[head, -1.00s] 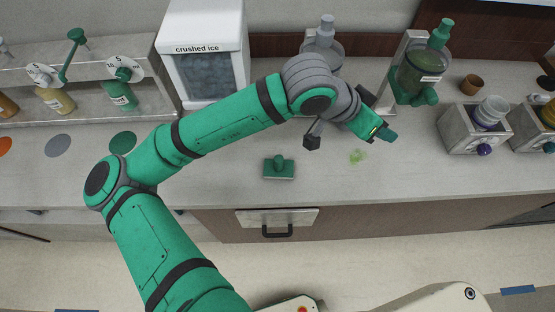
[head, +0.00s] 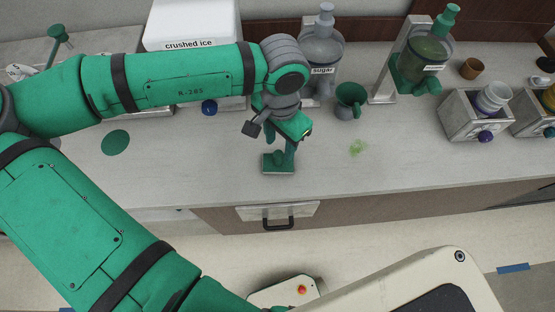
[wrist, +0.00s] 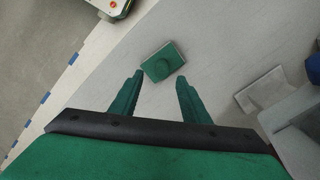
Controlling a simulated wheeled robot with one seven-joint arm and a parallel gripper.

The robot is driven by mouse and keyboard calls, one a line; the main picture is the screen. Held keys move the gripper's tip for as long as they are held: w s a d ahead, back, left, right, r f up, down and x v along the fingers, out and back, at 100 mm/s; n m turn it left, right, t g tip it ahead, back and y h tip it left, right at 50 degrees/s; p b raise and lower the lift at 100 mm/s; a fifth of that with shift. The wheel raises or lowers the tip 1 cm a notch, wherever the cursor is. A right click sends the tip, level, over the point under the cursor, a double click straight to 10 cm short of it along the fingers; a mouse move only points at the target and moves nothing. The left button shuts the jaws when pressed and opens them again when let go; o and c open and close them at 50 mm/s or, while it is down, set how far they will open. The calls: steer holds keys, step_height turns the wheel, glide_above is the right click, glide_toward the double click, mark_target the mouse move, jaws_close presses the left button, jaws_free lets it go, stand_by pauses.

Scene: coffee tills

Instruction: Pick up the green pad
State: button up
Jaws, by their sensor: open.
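In the head view my gripper (head: 282,150) hangs over the pad, pointing down. I cannot tell the exact height between them.
A green cup (head: 350,98) stands behind and right of the pad. The sugar dispenser (head: 322,52), green dispenser (head: 425,58) and crushed ice box (head: 190,22) stand at the back. The front middle counter is mostly clear.

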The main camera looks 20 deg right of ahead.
mark_target(279, 153)
steer(key=shift+w+f, duration=0.15)
steer(key=shift+f, duration=1.8)
steer(key=shift+w+f, duration=0.1)
steer(key=shift+f, duration=1.8)
steer(key=shift+c, duration=0.7)
jaws_close()
